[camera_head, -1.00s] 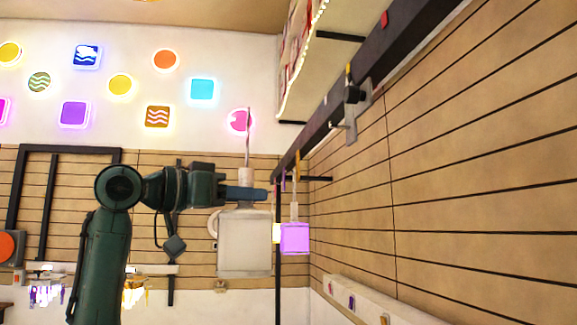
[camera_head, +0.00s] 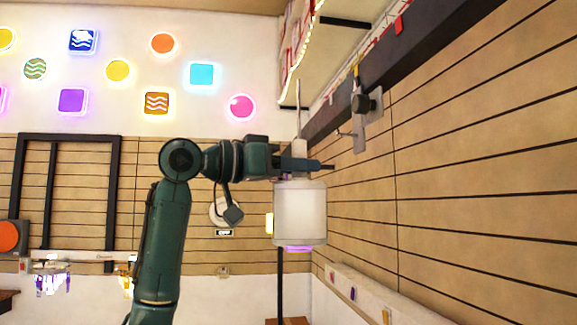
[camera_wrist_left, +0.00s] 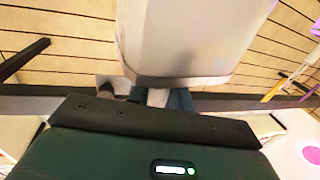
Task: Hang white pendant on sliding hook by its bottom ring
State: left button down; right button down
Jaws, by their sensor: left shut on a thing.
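The white pendant (camera_head: 300,212) is a white block with a narrow neck and a thin rod rising from its top. My left gripper (camera_head: 302,164) is shut on the pendant's neck and holds it upright in the air. In the left wrist view the pendant (camera_wrist_left: 190,35) fills the upper middle, in front of the fingers (camera_wrist_left: 158,97). The sliding hook (camera_head: 362,120) is a grey metal bracket on the dark overhead rail (camera_head: 420,50), to the right of and above the gripper. The pendant is apart from the hook. My right gripper is out of view.
A purple pendant (camera_head: 298,249) is mostly hidden behind the white one. A slatted wood wall (camera_head: 470,150) runs along the right, with a ledge (camera_head: 352,290) low on it. A lit white shelf (camera_head: 325,60) lies left of the rail. Glowing wall signs are far behind.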

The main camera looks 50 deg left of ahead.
pick_arm(q)
jog(key=shift+d+p+x, duration=0.15)
jog(key=shift+d+x, duration=0.05)
jog(key=shift+x, duration=0.8)
jog(key=shift+d+p+x, duration=0.15)
jog(key=shift+d+x, duration=0.05)
jog(key=shift+x, duration=0.8)
jog(key=shift+s, duration=0.1)
jog(key=shift+w+d+p, duration=0.25)
jog(key=shift+w+p, duration=0.1)
jog(key=shift+p, duration=0.05)
jog(key=shift+w, duration=0.1)
jog(key=shift+w+d+r, duration=0.1)
jog(key=shift+w+d, duration=0.2)
jog(key=shift+w, duration=0.2)
jog(key=shift+w+d, duration=0.3)
jog(key=shift+w, duration=0.3)
jog(key=shift+w+d, duration=0.35)
jog(key=shift+w, duration=0.25)
